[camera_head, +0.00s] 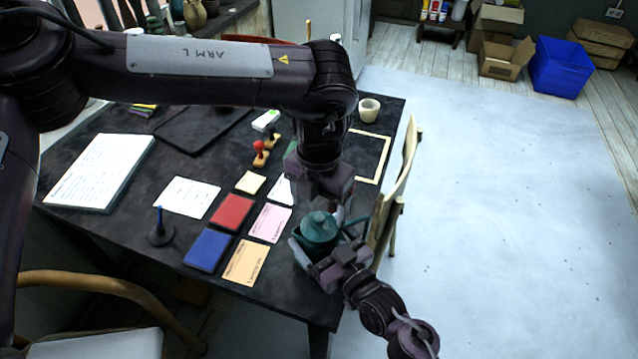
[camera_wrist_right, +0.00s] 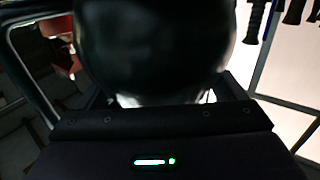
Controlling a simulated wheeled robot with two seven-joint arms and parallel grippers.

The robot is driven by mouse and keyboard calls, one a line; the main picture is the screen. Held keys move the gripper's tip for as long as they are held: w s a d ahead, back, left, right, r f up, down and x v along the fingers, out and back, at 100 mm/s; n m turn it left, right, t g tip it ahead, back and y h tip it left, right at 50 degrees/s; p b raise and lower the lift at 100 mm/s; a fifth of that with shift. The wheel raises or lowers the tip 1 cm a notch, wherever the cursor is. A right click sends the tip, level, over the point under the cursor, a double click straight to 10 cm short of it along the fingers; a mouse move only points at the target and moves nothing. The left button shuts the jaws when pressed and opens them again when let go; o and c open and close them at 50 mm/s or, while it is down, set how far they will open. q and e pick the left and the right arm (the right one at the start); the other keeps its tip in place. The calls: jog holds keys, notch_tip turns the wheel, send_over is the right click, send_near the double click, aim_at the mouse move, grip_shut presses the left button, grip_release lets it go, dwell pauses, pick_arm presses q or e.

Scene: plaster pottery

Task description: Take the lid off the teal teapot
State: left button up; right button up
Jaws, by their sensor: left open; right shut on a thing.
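The teal teapot (camera_head: 318,238) is at the right front corner of the dark table, with its lid (camera_head: 319,219) seated on top and the small knob showing. My right gripper (camera_head: 322,246) comes from the front and is shut on the teapot's body, with a finger at its left side. In the right wrist view, the teapot (camera_wrist_right: 155,45) is a large dark round shape between the jaws; its colour is lost in shadow. My left gripper (camera_head: 319,203) points down just above the lid, open and empty. Its fingertips are partly hidden, and I cannot tell whether they touch the knob.
Coloured cards and pads, such as a red pad (camera_head: 232,212) and a blue pad (camera_head: 209,250), lie left of the teapot. A wooden chair (camera_head: 408,165) stands close against the table's right edge. A small cream cup (camera_head: 369,109) stands at the far right corner.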

aim_at(319, 217)
pick_arm(q)
jog(key=shift+f, duration=2.05)
jog(key=shift+c, duration=0.2)
jog(key=c, duration=1.2)
jog(key=shift+s+f, duration=0.15)
jog(key=shift+s, duration=0.05)
grip_shut()
pick_arm(e)
jog(key=shift+a+r, duration=0.1)
jog(key=shift+a, duration=0.05)
pick_arm(q)
jog(key=shift+w, duration=0.15)
pick_arm(e)
jog(key=shift+s, duration=0.1)
pick_arm(q)
jog(key=shift+r, duration=0.2)
jog(key=shift+w+r, duration=0.1)
jog(key=shift+r, duration=1.1)
jog(key=shift+w, duration=0.1)
